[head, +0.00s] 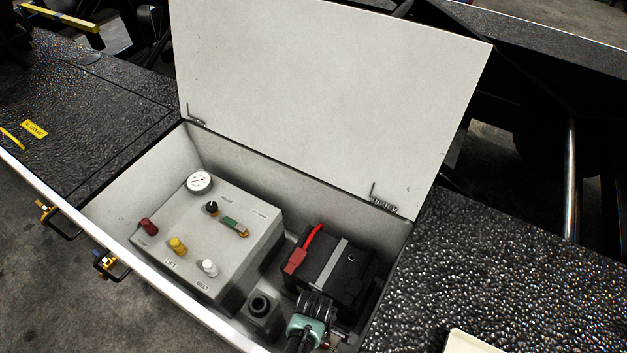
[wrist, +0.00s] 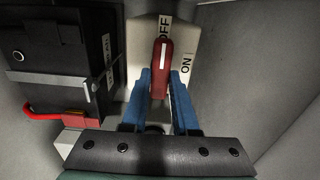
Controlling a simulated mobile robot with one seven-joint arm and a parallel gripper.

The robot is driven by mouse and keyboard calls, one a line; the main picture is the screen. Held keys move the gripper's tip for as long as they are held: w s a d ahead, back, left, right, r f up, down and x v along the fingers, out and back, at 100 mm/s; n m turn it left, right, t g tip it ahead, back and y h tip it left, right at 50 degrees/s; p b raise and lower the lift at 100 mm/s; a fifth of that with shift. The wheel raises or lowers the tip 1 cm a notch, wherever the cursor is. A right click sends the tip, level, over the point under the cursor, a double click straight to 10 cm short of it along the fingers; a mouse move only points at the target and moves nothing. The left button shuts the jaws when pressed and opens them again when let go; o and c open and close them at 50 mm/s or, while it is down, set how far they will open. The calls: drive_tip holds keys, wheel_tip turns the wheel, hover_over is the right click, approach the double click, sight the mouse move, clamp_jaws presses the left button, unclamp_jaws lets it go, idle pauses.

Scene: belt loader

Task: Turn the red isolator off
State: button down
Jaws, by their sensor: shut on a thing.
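The red isolator handle (wrist: 160,52) is in the wrist view, on a pale plate (wrist: 140,40). It has a white line along it and points toward the top of the picture, close to the OFF label (wrist: 165,28). The ON label (wrist: 186,64) is to its right. My gripper (wrist: 160,88) has its two blue fingers on either side of the handle and is shut on it. In the head view my gripper (head: 318,308) reaches down into the right end of the open box, and the arm hides most of the isolator.
A black battery (head: 350,268) with a red cable (head: 313,236) stands close beside my gripper. A grey control panel (head: 190,235) with knobs and a gauge is to the left. The box walls (wrist: 265,80) are close, and the raised lid (head: 325,90) stands behind.

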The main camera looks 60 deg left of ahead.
drive_tip(key=c, duration=0.7)
unclamp_jaws()
wheel_tip(320, 180, up, 13)
drive_tip(key=shift+p, duration=1.05)
